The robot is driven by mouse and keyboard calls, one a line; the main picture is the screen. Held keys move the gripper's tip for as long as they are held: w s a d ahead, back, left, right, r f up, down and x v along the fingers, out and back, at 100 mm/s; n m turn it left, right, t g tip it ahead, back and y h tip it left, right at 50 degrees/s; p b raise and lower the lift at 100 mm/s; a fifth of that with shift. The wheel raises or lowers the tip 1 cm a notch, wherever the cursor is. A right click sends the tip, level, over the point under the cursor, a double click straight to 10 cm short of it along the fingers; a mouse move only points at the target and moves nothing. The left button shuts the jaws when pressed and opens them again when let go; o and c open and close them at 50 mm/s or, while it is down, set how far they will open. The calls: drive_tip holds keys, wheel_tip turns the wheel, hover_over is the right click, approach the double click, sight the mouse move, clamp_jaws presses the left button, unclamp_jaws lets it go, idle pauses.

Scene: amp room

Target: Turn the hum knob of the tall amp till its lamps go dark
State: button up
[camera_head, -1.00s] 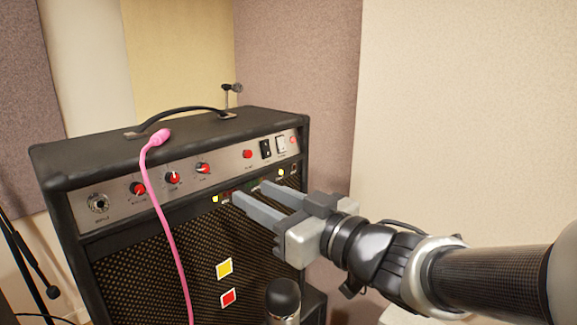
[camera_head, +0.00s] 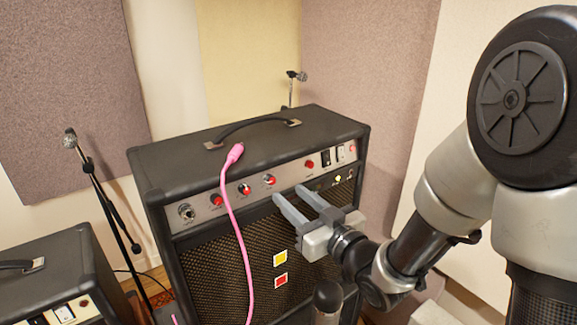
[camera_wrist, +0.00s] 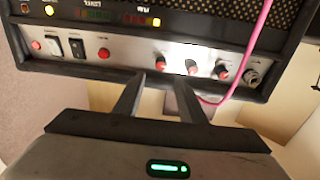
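The tall amp (camera_head: 215,255) stands in the middle of the head view, with a silver control panel along its top front. Its red-capped knobs include a left one (camera_head: 217,200), a middle one (camera_head: 245,189), a third (camera_head: 269,181) and a separate one (camera_head: 310,164). Their labels are too small to read, so I cannot tell which is hum. Yellow lamps glow in the wrist view, one (camera_wrist: 48,10) at left and one (camera_wrist: 156,22) nearer the middle. My gripper (camera_head: 288,193) is open and empty, its fingertips just below the third knob; it also shows in the wrist view (camera_wrist: 160,80).
A pink cable (camera_head: 239,240) hangs down the amp's front, left of my gripper. A microphone (camera_head: 328,296) stands low before the amp. A smaller amp (camera_head: 45,270) and a microphone stand (camera_head: 105,200) are at left. Black and white switches (camera_head: 332,155) sit at the panel's right.

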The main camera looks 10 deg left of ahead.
sight(272, 180)
drive_tip(key=x, duration=0.7)
drive_tip(key=shift+a+f+p, duration=0.1)
drive_tip(key=shift+f+p, duration=0.05)
drive_tip(key=shift+p, duration=0.25)
